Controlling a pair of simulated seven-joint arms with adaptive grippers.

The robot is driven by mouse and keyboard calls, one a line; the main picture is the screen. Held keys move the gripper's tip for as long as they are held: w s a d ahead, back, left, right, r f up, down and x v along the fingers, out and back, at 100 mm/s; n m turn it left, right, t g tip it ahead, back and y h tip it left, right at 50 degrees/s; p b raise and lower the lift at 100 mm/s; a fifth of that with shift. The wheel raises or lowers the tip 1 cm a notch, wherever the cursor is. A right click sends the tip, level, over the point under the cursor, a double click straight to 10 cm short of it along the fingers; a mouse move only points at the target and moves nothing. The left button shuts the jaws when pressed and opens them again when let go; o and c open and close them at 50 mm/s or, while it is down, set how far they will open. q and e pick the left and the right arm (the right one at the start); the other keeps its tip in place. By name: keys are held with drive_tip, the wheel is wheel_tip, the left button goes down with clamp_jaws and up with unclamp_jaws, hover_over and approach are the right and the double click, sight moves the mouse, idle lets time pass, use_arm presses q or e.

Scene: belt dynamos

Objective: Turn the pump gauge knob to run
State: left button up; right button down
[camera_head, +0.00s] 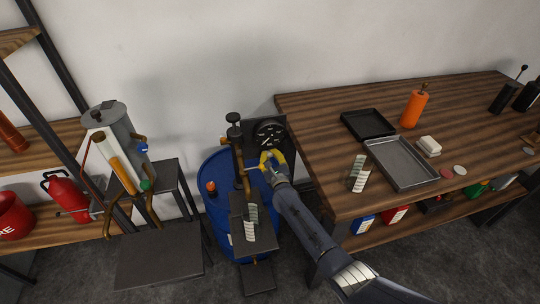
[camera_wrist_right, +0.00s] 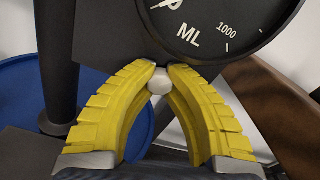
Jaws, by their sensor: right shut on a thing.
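The pump gauge (camera_head: 268,133) is a round black dial with white marks, beside the blue drum. In the right wrist view its dial (camera_wrist_right: 205,30) fills the top, with "ML", "1000" and part of a white pointer visible. A small pale knob (camera_wrist_right: 159,83) sits just below the dial. My right gripper (camera_head: 271,158) has yellow ribbed fingers. In the wrist view its fingertips (camera_wrist_right: 160,70) are shut around the knob from both sides. The knob's setting cannot be read, and no "run" label shows. My left gripper is not in view.
The blue drum (camera_head: 215,208) stands under the pump. The wooden workbench (camera_head: 318,128) to the right carries a black tray (camera_head: 368,112), a grey tray (camera_head: 397,181) and an orange bottle (camera_head: 413,108). A metal cylinder (camera_head: 118,125) and a red extinguisher (camera_head: 64,190) are at the left.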

drive_tip(key=shift+n, duration=0.6)
drive_tip(key=c, duration=1.2)
unclamp_jaws()
drive_tip(key=shift+o, duration=0.2)
drive_tip(key=v, duration=1.2)
